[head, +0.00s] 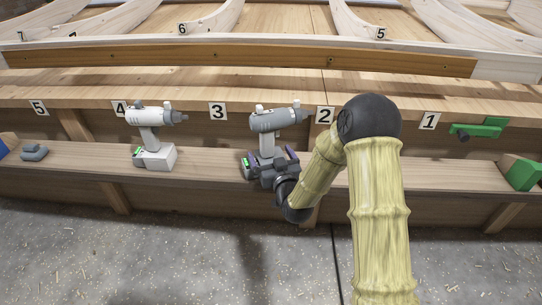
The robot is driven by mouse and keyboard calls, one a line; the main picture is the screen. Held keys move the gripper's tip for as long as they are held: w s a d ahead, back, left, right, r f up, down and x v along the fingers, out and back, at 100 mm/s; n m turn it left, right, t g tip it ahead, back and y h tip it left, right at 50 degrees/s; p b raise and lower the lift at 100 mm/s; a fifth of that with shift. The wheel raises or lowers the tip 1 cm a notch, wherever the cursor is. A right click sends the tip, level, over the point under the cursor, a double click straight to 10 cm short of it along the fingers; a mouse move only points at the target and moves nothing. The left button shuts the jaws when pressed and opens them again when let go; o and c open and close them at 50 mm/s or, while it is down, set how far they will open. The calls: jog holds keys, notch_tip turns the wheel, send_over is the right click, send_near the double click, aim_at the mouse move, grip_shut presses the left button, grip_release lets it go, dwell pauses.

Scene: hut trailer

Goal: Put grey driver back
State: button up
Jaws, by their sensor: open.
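A grey driver (278,122) stands upright on the wooden shelf, between the labels 3 and 2, with its nose to the right. My gripper (262,163) is at the driver's lower handle and base, with dark jaws beside it. The jaws are open; whether they touch the driver cannot be told. My gripper hides part of the driver's base. A second, whiter driver (152,135) stands upright further left, between labels 4 and 3, also with its nose to the right.
The wooden shelf (211,172) runs across the view. A green tool (480,129) is at the right near label 1, with a green block (522,174) below. A small grey item (35,152) lies at far left. Shelf room between the drivers is clear.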

jog(key=shift+r, duration=0.15)
jog(key=p+v, duration=0.6)
jog(key=v, duration=0.6)
dwell(0.6)
